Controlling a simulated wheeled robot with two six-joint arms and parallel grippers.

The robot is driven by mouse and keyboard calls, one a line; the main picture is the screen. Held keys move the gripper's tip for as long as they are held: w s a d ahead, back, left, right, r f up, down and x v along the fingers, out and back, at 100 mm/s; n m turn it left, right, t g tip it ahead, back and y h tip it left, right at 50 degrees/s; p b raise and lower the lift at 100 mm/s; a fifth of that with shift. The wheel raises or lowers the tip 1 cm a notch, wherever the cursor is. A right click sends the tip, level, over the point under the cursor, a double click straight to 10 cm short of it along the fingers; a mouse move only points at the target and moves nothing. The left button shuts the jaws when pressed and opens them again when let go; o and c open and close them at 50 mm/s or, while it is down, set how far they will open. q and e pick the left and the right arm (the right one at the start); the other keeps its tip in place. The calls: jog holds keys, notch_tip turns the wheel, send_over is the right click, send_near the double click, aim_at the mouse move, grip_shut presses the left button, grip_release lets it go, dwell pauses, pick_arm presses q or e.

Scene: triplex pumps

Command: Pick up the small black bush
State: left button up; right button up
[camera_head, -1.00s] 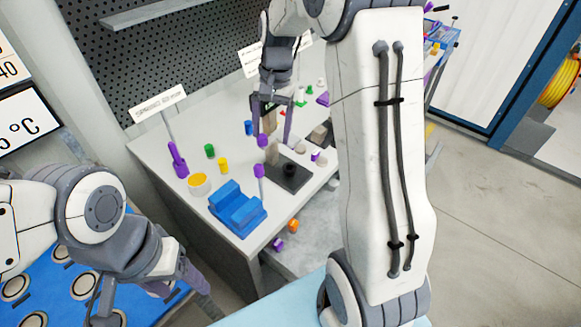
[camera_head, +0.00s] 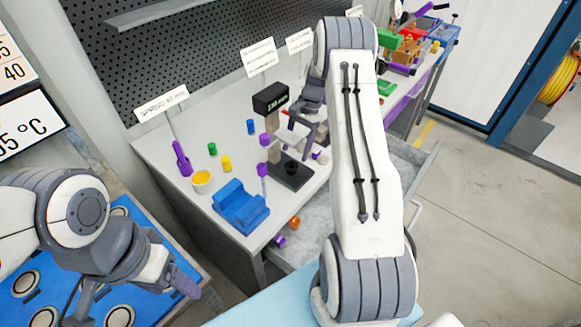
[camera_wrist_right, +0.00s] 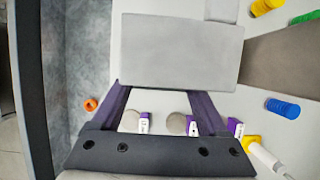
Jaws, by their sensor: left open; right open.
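A small black round part (camera_head: 291,168) sits on a black square base plate (camera_head: 284,181) on the grey workbench in the head view; it may be the small black bush, but it is too small to be sure. My right gripper (camera_head: 306,134) is above the bench, just behind and right of this plate, partly covered by its own arm. In the right wrist view its fingers (camera_wrist_right: 166,92) are spread with nothing gripped. No black bush is distinguishable there. My left gripper (camera_head: 140,300) is open and empty at lower left, over a blue board.
A blue cradle block (camera_head: 240,207), a yellow-topped cup (camera_head: 201,182) and coloured cylinders stand on the bench (camera_head: 160,155). Small purple-and-white parts (camera_wrist_right: 192,125) and a grey panel (camera_wrist_right: 180,50) show in the wrist view.

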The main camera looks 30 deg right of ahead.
aim_at(291, 167)
jog(key=shift+s+a+f+p, duration=0.2)
jog(key=shift+f+p, duration=0.1)
jog(key=shift+f, duration=0.05)
jog(key=p+x, duration=0.1)
jog(key=x, duration=0.2)
jog(key=shift+s+f, duration=0.15)
jog(key=shift+f, duration=0.15)
jog(key=shift+a+f, duration=0.1)
jog(key=shift+f, duration=0.25)
grip_shut()
